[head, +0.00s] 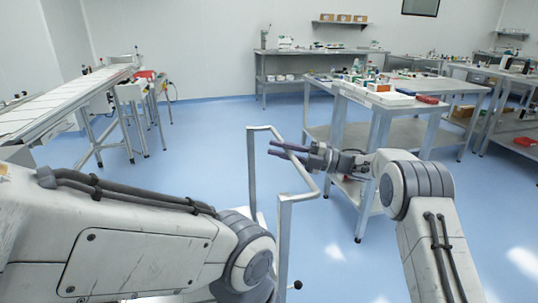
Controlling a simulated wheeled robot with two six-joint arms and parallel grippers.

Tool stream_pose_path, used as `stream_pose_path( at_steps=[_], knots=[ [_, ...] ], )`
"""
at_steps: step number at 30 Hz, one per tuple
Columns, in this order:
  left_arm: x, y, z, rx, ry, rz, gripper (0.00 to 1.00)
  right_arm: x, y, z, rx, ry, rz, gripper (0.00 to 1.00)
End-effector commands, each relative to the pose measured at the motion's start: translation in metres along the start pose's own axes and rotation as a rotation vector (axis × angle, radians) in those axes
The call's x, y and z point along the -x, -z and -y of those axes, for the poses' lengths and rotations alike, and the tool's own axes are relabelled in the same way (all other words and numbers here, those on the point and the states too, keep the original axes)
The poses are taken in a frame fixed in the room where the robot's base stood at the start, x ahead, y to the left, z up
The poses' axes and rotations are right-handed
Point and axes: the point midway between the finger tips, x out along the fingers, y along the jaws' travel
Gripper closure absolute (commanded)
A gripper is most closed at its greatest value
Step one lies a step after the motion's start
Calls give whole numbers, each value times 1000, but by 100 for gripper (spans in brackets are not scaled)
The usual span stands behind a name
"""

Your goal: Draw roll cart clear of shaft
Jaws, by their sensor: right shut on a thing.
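The roll cart shows as a grey tubular handle frame (252,172) standing in front of me, with two uprights joined by a top bar. Its lower part is mostly hidden behind my left arm. My right gripper (277,149) reaches in from the right, and its two dark fingers are shut across the top bar of the cart handle. My left arm fills the lower left, and its gripper is out of sight. I cannot make out a shaft or a roll in this view.
A long conveyor-like table (62,98) stands at the left. A workbench (385,98) with boxes and tools stands right of the cart, close behind my right arm. Another bench (300,78) is against the back wall. The blue floor (205,150) between is clear.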

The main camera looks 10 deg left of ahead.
Motion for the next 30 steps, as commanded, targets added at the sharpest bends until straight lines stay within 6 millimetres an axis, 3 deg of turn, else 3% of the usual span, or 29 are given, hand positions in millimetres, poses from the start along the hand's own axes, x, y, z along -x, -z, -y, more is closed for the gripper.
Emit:
stream_pose_path(
  at_steps=[17, 18, 20, 30],
  knots=[
    [-1, 0, 0, 0, 0, 0, 100, 7, -4, -7, 7, -5, -6, 100],
    [-1, 0, 0, 0, 0, 0, 100, 7, -4, -7, 7, -4, -6, 69],
    [-1, 0, 0, 0, 0, 0, 100, 8, -4, -6, 7, -4, -6, 50],
    [-2, 0, 0, 0, 0, 0, 100, 11, -4, -4, 3, -1, -5, 50]
  ],
)
